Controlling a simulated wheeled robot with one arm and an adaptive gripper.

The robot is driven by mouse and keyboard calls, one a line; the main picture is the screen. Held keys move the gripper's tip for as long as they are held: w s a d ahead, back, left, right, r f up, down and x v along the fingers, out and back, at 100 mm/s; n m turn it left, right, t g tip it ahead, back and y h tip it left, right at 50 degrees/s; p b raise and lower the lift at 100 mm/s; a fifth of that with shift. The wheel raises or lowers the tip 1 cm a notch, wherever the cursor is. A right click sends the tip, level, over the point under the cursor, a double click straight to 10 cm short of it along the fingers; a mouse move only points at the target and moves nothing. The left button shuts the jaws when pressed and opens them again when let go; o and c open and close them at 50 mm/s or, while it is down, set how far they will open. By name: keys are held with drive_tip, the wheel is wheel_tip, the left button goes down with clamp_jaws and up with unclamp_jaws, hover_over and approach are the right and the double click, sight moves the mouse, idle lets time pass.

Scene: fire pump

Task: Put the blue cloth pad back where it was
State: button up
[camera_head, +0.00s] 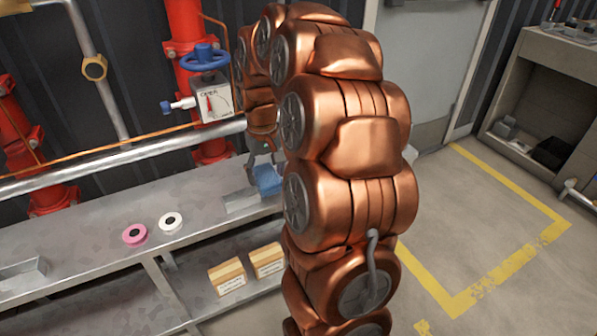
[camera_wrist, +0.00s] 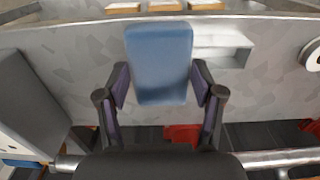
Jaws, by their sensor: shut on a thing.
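The blue cloth pad (camera_wrist: 159,62) is between the two fingers of my gripper (camera_wrist: 160,88) in the wrist view. The gripper is shut on it. In the head view the pad (camera_head: 267,179) shows at the bench's right part, just left of my copper arm, with my gripper (camera_head: 262,163) above it. A shallow grey tray (camera_head: 240,202) lies on the bench beside the pad, to its left in the head view. The tray (camera_wrist: 222,52) is right of the pad in the wrist view. I cannot tell whether the pad touches the bench or tray.
A pink tape roll (camera_head: 135,235) and a white tape roll (camera_head: 171,223) lie on the grey bench (camera_head: 95,235). Boxes (camera_head: 228,277) sit on the lower shelf. Behind are a horizontal pipe (camera_head: 100,160), red pipes and a valve with a blue handwheel (camera_head: 204,57).

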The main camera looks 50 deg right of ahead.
drive_tip(key=d, duration=0.3)
drive_tip(key=s+d+b, duration=0.1)
drive_tip(key=d, duration=0.2)
drive_tip(key=s+d+f, duration=0.1)
drive_tip(key=d, duration=0.3)
drive_tip(key=shift+d, duration=0.1)
drive_tip(key=shift+f+b, duration=0.75)
drive_tip(key=shift+f, duration=1.05)
drive_tip(key=shift+c, duration=0.3)
drive_tip(key=o, duration=1.1)
drive_tip(key=shift+r, duration=0.1)
